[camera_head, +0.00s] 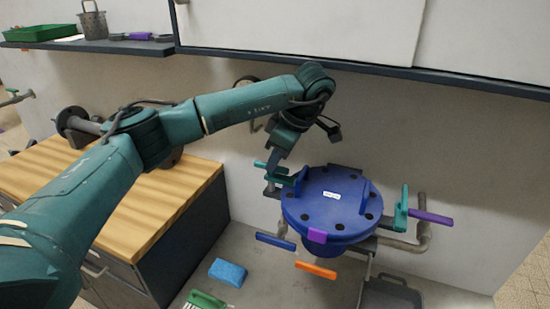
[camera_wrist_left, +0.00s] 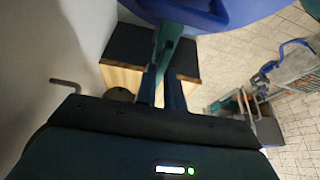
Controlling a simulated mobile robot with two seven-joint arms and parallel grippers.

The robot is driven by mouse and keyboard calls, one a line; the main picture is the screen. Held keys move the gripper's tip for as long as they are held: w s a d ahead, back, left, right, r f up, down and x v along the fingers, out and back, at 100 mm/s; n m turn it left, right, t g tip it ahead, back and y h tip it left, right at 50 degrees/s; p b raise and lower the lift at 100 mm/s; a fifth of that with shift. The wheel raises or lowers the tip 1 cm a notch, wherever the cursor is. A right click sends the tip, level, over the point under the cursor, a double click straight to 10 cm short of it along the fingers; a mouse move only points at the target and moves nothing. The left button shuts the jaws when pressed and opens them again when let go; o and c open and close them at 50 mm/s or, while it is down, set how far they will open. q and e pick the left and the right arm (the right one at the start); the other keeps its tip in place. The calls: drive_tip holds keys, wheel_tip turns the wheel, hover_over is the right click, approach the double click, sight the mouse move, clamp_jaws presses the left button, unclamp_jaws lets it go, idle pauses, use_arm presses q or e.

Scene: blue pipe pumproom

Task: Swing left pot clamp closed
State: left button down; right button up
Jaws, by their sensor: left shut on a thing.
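The blue pot (camera_head: 328,215) has a round flat lid with dark holes and stands by the wall in the head view. A teal left clamp (camera_head: 279,176) sits at the pot's left rim. My left gripper (camera_head: 272,172) reaches down onto this clamp from above and is shut on it. In the left wrist view, the teal clamp piece (camera_wrist_left: 169,40) runs up from between my fingers (camera_wrist_left: 163,92) toward the blue pot (camera_wrist_left: 230,12). The fingers partly hide the clamp. My right gripper is in neither view.
A teal right clamp (camera_head: 401,212) with a purple handle (camera_head: 430,217) is on the pot's right side. Blue (camera_head: 276,241) and orange (camera_head: 316,270) handles stick out in front. Pipes flank the pot. A wood-topped cabinet (camera_head: 150,205) stands left; a blue sponge (camera_head: 228,272) and green brush (camera_head: 205,300) lie below.

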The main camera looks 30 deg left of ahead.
use_arm(q)
drive_tip(key=shift+r, duration=0.1)
drive_tip(key=c, duration=1.5)
unclamp_jaws()
